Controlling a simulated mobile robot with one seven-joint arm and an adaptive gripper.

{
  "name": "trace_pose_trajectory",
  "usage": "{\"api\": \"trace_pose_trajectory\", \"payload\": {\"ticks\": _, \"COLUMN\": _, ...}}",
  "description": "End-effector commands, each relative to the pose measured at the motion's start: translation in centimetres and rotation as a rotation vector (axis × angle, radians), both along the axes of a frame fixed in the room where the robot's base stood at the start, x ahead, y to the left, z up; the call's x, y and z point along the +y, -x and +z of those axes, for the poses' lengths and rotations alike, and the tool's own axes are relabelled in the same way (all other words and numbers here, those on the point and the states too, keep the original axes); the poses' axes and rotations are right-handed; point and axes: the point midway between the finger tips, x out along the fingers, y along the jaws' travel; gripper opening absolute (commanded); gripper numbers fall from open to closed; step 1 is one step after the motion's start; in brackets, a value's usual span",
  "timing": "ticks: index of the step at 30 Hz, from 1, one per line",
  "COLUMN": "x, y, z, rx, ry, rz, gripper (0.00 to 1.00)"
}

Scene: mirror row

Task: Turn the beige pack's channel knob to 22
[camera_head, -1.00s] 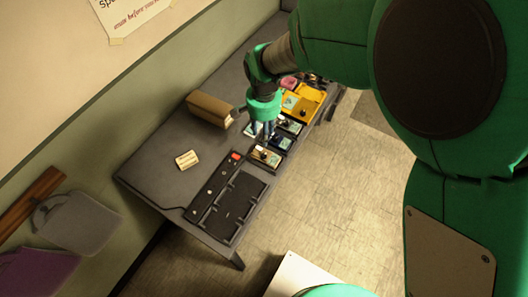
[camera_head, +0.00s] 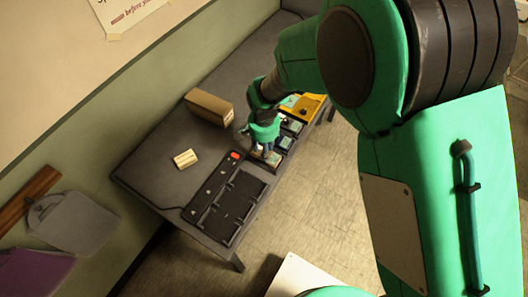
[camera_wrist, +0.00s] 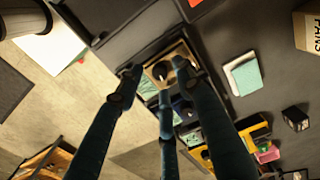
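The beige pack (camera_wrist: 169,58) with its dark round knob (camera_wrist: 160,71) lies between my fingertips in the wrist view. In the head view my gripper (camera_head: 264,153) is over this pack and hides most of it. My gripper (camera_wrist: 158,76) has three dark blue fingers, spread apart: one tip left of the knob, one right of it, one below it in the picture. The knob shows in the gap and no finger clearly touches it. I cannot read the channel number or the knob's pointer.
Other packs (camera_head: 285,142) stand in a row beside the beige one, towards a yellow tray (camera_head: 308,104). A black rack (camera_head: 236,205) with a red light (camera_head: 235,155) lies on the near side.

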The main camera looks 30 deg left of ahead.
Motion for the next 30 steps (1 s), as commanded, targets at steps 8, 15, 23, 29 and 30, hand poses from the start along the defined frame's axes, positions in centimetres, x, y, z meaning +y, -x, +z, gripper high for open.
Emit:
{"api": "trace_pose_trajectory", "payload": {"ticks": 8, "x": 0.01, "y": -0.01, "z": -1.33, "rx": 0.000, "ry": 0.000, "rz": 0.000, "gripper": 0.37}}
{"api": "trace_pose_trajectory", "payload": {"ticks": 15, "x": 0.01, "y": -0.01, "z": -1.33, "rx": 0.000, "ry": 0.000, "rz": 0.000, "gripper": 0.37}}
{"api": "trace_pose_trajectory", "payload": {"ticks": 23, "x": 0.00, "y": 0.00, "z": -1.33, "rx": 0.000, "ry": 0.000, "rz": 0.000, "gripper": 0.00}}
{"api": "trace_pose_trajectory", "payload": {"ticks": 29, "x": 0.00, "y": 0.00, "z": -1.31, "rx": 0.000, "ry": 0.000, "rz": 0.005, "gripper": 0.00}}
{"api": "trace_pose_trajectory", "payload": {"ticks": 30, "x": 0.00, "y": 0.00, "z": -1.30, "rx": 0.000, "ry": 0.000, "rz": 0.009, "gripper": 0.00}}
